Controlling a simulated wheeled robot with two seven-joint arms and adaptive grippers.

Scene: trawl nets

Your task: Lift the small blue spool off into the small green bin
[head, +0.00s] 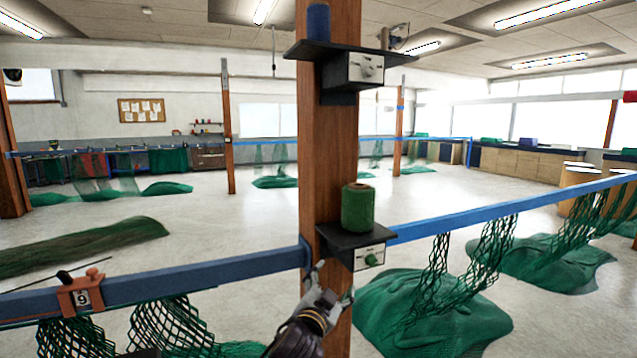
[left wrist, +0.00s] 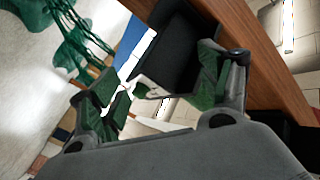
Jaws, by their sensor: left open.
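My left gripper (head: 334,284) is low in front of the post, below the lower shelf and far below the blue spool. It is open and empty, fingers pointing up. In the left wrist view, my left gripper (left wrist: 160,88) has its fingers spread, with a dark shelf bracket (left wrist: 182,50) showing beyond and between them. I cannot make out a small green bin for certain. My right gripper is not in view.
A larger green spool (head: 358,208) stands on the lower black shelf (head: 335,236), just above my left gripper. The wooden post (head: 325,150) and blue rails (head: 200,275) cross in front of me. Green nets (head: 430,310) hang and lie at the right.

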